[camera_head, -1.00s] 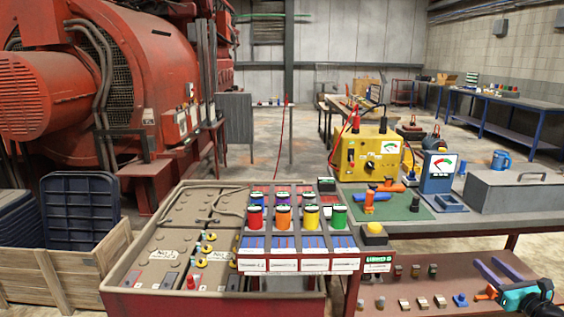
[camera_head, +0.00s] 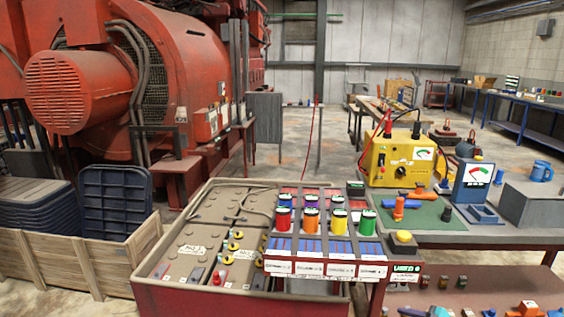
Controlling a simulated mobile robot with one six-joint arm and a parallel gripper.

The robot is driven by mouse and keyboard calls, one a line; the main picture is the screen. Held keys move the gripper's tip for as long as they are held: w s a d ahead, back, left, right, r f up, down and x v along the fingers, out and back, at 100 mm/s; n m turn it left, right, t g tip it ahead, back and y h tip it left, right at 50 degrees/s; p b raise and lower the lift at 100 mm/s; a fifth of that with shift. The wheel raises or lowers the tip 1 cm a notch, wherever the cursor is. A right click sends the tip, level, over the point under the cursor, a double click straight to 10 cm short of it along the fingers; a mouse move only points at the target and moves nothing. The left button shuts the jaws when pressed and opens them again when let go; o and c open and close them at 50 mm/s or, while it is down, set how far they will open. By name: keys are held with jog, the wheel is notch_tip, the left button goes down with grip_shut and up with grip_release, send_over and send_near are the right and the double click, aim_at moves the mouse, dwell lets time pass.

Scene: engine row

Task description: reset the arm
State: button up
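My arm and my gripper are not in the head view, so I cannot see how the arm is posed or whether the gripper holds anything. The task names no other object. The nearest things in view are a red-sided bin (camera_head: 238,303) with grey battery blocks at the lower middle and a bench (camera_head: 455,238) to its right.
A rack on the bin carries red, orange, yellow and green jars (camera_head: 338,221). A yellow charger (camera_head: 392,158), a meter (camera_head: 472,181) and a grey box (camera_head: 535,207) stand on the bench. A wooden crate (camera_head: 75,263) is left. A large red engine (camera_head: 170,75) stands behind.

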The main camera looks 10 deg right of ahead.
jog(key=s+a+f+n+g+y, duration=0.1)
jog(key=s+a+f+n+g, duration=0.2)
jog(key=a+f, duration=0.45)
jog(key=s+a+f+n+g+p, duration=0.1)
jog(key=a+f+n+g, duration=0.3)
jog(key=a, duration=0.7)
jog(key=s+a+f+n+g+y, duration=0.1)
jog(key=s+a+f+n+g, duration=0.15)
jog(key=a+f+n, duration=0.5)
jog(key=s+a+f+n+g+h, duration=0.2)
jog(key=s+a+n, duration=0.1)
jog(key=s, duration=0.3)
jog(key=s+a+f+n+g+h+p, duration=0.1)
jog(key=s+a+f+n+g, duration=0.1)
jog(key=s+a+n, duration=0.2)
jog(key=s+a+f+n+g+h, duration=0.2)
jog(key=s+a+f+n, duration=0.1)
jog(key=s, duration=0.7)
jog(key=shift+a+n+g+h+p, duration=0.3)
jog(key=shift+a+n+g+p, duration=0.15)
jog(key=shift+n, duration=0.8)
